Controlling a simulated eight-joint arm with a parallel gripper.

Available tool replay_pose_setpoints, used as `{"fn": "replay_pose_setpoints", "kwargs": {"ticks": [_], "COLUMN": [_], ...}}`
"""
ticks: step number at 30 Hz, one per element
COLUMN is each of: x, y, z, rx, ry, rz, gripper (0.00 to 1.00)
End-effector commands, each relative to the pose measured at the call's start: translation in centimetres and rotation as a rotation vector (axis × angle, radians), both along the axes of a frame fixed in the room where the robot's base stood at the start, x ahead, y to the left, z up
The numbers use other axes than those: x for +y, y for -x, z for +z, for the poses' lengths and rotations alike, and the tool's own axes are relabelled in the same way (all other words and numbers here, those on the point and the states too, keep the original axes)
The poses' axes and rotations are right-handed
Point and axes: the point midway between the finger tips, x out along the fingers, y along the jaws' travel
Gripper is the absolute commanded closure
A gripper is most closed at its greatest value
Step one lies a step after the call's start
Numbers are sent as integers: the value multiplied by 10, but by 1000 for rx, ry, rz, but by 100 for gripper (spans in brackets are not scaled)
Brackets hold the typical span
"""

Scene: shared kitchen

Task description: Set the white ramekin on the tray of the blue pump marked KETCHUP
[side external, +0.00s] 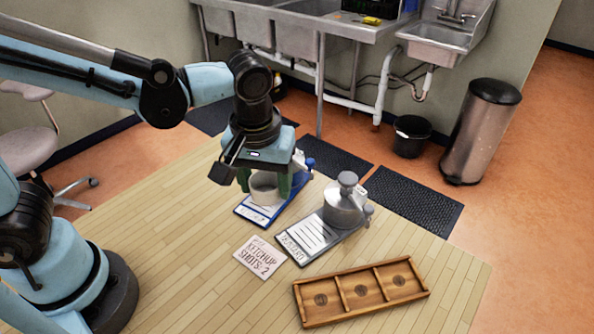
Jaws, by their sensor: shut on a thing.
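My gripper (263,183) is shut on the white ramekin (264,190), with one finger on each side of it. The ramekin is upright, over the tray (249,212) of the blue pump (308,164). I cannot tell whether its base touches that tray or is slightly above it. The blue pump stands behind my gripper and is partly hidden by it. Its marking cannot be read from here.
A grey pump (344,207) with its own labelled tray stands close on the right. A card (260,258) reading "KETCHUP SHOTS: 2" lies in front. A wooden tray (360,291) with three empty compartments lies at front right. The table's front left is clear.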

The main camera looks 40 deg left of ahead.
Motion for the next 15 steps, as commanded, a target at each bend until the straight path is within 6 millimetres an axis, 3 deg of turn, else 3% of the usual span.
{"fn": "replay_pose_setpoints", "kwargs": {"ticks": [7,15], "x": [39,55], "y": [-34,-48], "z": [-31,-44], "rx": [-1,-1], "ry": [-1,-1], "rz": [4,-2], "gripper": [71,71]}}
